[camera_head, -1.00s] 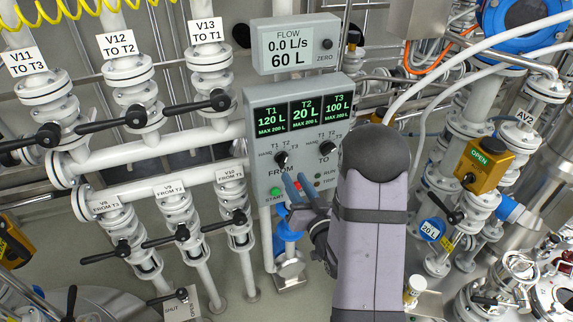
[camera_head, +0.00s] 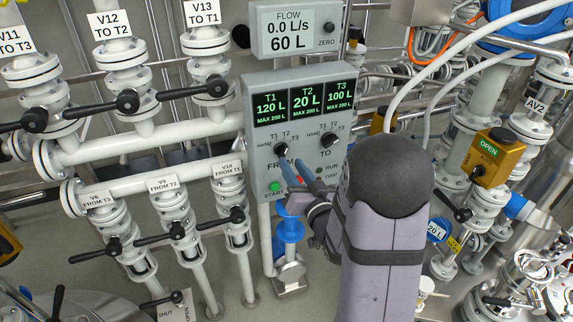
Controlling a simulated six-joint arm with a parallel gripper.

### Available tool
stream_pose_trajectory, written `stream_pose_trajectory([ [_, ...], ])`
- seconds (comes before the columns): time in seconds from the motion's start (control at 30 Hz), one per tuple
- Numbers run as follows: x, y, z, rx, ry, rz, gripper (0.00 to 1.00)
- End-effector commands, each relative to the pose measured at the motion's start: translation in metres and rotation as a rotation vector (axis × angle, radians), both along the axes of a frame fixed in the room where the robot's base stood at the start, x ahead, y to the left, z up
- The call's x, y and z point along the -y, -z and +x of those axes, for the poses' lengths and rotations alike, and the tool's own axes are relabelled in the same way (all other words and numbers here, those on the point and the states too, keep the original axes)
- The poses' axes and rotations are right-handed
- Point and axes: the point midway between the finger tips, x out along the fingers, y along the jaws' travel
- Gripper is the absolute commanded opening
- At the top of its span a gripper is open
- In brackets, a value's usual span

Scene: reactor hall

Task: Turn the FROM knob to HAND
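The grey control panel (camera_head: 262,170) stands in the middle of the head view. Its FROM knob (camera_head: 281,149) is a small dark knob at the lower left, with HAND marked on its left and T1, T2, T3 around it. The knob's exact pointing is too small to tell. A similar TO knob (camera_head: 327,139) sits to its right. My gripper (camera_head: 290,161) has its two blue fingers apart, with the tips just below the FROM knob. Part of the FROM label is covered by the fingers. Contact with the knob cannot be told.
A green START button (camera_head: 275,187) sits low on the panel, left of my fingers. A flow display (camera_head: 290,31) is above the panel. White pipes with black-handled valves (camera_head: 128,101) fill the left. A yellow AV2 actuator (camera_head: 492,157) stands at right.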

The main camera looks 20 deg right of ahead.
Motion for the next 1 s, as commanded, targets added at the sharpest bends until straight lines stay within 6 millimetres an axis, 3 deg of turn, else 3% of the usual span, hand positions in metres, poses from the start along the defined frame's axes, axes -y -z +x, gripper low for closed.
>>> stream_pose_trajectory([
  [0.17, 0.000, 0.002, 0.003, 0.004, 0.004, 0.000, 0.28],
  [0.6, 0.000, -0.002, 0.047, 0.000, 0.002, 0.001, 0.28],
  [1.0, 0.000, -0.001, 0.051, 0.000, 0.003, 0.001, 0.28],
])
